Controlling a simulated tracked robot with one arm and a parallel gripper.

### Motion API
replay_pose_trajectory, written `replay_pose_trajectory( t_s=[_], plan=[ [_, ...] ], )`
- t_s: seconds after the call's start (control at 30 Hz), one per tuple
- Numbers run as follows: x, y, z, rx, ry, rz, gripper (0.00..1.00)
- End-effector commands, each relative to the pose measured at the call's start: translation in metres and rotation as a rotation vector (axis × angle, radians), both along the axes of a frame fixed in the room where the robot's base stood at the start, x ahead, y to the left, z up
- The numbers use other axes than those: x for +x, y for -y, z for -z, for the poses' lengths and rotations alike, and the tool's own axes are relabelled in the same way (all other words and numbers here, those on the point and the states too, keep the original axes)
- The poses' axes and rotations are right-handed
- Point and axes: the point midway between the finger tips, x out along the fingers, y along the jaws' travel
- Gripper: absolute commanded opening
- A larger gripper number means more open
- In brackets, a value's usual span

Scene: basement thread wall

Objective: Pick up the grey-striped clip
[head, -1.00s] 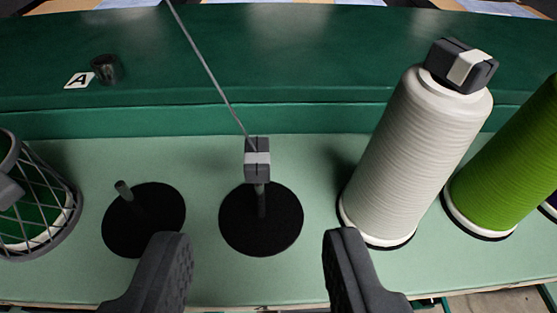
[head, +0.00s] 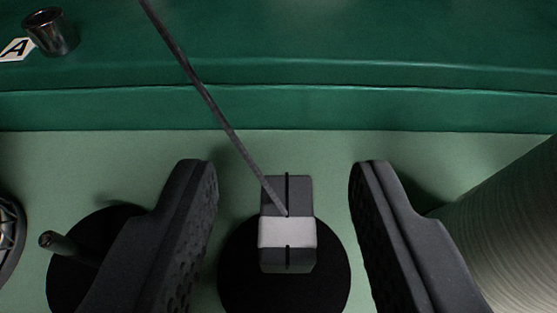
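The grey-striped clip (head: 287,233) is a dark block with a light grey band across its middle. It sits above a round black base (head: 333,275), and a thin dark thread (head: 213,108) runs from it up to the top left. My gripper (head: 283,170) is open, with one finger on each side of the clip. There is a gap between each finger and the clip, so neither touches it. The peg seen under the clip earlier is hidden now.
A white thread cone (head: 510,225) stands close on the right, near my right finger. On the left is another black base (head: 75,275) with a peg (head: 65,247). A dark cup (head: 51,32) and a label "A" (head: 16,49) are on the green ledge (head: 300,40).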

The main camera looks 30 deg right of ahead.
Motion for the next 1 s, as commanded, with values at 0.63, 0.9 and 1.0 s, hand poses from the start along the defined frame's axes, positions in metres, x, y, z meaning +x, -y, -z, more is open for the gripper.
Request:
replay_pose_trajectory(
  t_s=[0.63,0.9,1.0],
  plan=[
    [0.017,0.010,0.009,0.001,-0.002,-0.001,0.00],
    [0.017,0.010,0.009,0.001,-0.002,-0.001,0.00],
    [0.017,0.010,0.006,0.001,-0.002,-0.001,0.00]
  ],
)
